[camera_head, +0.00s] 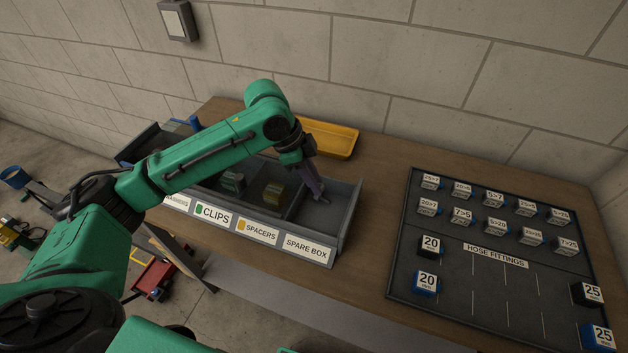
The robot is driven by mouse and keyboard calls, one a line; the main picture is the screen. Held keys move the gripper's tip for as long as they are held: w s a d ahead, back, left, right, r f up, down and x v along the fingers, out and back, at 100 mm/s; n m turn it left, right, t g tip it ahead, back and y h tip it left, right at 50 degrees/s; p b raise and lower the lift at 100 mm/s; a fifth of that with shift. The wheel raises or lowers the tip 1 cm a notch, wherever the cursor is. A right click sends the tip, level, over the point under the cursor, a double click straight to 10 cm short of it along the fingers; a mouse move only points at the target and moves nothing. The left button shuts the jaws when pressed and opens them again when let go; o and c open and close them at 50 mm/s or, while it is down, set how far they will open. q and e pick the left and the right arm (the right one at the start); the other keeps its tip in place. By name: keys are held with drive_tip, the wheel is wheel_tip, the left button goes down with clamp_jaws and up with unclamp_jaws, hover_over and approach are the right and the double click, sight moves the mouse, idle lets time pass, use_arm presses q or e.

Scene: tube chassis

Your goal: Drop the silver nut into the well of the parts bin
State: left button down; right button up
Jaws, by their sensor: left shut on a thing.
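The parts bin (351,215) is a long grey tray on the bench, with walled compartments and front labels including CLIPS, SPACERS and SPARE BOX. My left gripper (319,195) points down over the rightmost compartment, above the SPARE BOX label. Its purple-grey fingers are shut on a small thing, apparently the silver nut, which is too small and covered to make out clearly. I cannot tell how high the fingertips are above the compartment floor. The part of that compartment that shows looks empty. My right gripper is not in view.
Yellowish blocks (273,193) and greenish blocks (232,181) lie in other compartments. A yellow tray (331,138) stands behind the bin. A dark HOSE FITTINGS board (458,286) with several labelled blocks lies to the right. Bare bench lies between bin and board.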

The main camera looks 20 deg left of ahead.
use_arm(q)
drive_tip(key=shift+s+r, duration=0.15)
drive_tip(key=c, duration=1.1)
unclamp_jaws()
drive_tip(key=shift+s, duration=0.1)
drive_tip(key=o, duration=0.5)
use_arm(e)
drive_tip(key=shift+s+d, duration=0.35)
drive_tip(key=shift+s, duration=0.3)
use_arm(q)
drive_tip(key=b+v, duration=0.1)
drive_tip(key=v, duration=1.3)
drive_tip(key=shift+a+r, duration=0.2)
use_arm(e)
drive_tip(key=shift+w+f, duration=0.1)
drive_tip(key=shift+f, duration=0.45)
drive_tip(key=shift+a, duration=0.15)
